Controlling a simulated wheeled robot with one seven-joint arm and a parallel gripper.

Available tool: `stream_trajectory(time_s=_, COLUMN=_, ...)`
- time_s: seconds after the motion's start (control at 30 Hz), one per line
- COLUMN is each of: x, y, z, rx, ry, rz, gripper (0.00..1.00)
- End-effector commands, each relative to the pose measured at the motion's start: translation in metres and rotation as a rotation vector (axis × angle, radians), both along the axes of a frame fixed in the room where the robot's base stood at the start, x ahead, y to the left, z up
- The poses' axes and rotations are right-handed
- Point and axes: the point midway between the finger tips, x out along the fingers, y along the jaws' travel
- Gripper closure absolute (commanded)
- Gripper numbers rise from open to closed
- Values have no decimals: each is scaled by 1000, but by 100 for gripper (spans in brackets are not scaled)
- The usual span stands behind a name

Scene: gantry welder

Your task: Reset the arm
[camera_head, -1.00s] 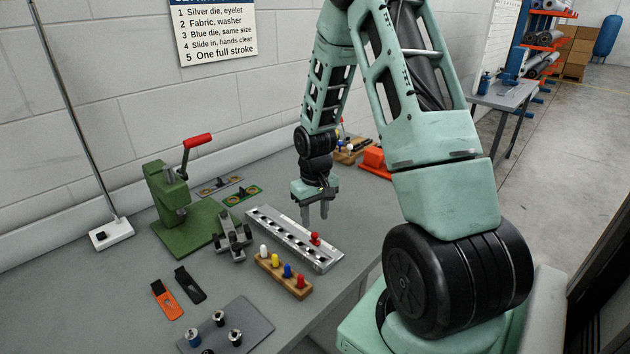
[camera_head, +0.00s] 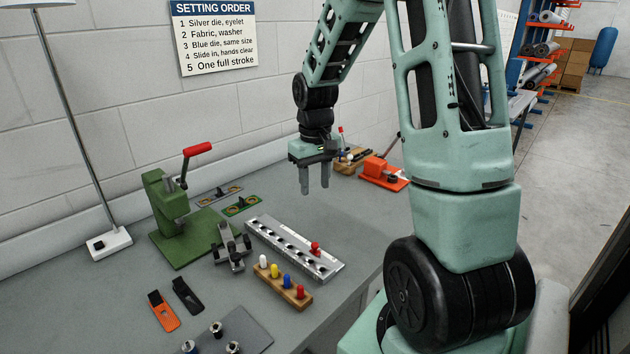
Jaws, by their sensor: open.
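My gripper (camera_head: 315,190) is at the end of my arm, which reaches in from the right. Its two grey fingers point down with a gap between them, and nothing is held. It hangs above the grey bench (camera_head: 366,225), behind the long silver rail with a row of holes (camera_head: 280,240). A red peg (camera_head: 315,248) stands at the near right part of that rail, apart from the fingers.
A green press with a red handle (camera_head: 165,205) stands at left. A wooden block with coloured pegs (camera_head: 290,291) lies in front of the rail. An orange device (camera_head: 380,172) sits behind my gripper. A lamp base (camera_head: 108,243) is at far left.

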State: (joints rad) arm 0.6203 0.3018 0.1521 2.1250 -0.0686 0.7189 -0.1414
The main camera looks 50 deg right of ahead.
Motion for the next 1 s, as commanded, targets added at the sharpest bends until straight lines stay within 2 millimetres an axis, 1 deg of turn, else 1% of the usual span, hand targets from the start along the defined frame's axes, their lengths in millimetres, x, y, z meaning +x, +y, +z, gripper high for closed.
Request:
stream_trajectory(time_s=0.37, x=0, y=0, z=0, rx=0, ry=0, rz=0, gripper=59)
stream_trajectory(time_s=0.47, x=5, y=21, z=2, rx=3, ry=-4, rz=41, gripper=59)
stream_trajectory(time_s=0.57, x=9, y=70, z=8, rx=12, ry=-12, rz=131, gripper=59)
stream_trajectory(time_s=0.6, x=9, y=96, z=10, rx=16, ry=-15, rz=181, gripper=59)
stream_trajectory(time_s=0.67, x=5, y=138, z=14, rx=23, ry=-19, rz=264, gripper=59)
stream_trajectory(time_s=0.7, x=-1, y=166, z=16, rx=29, ry=-22, rz=321, gripper=59)
stream_trajectory(time_s=0.73, x=-7, y=186, z=18, rx=32, ry=-24, rz=361, gripper=59)
stream_trajectory(time_s=0.77, x=-14, y=205, z=19, rx=35, ry=-25, rz=402, gripper=59)
stream_trajectory(time_s=0.8, x=-25, y=229, z=20, rx=39, ry=-26, rz=457, gripper=59)
stream_trajectory(time_s=0.87, x=-44, y=262, z=22, rx=43, ry=-27, rz=539, gripper=59)
stream_trajectory(time_s=0.9, x=-59, y=283, z=23, rx=46, ry=-27, rz=593, gripper=59)
stream_trajectory(time_s=0.97, x=-83, y=309, z=24, rx=48, ry=-26, rz=672, gripper=59)
stream_trajectory(time_s=1.0, x=-99, y=323, z=24, rx=50, ry=-26, rz=721, gripper=59)
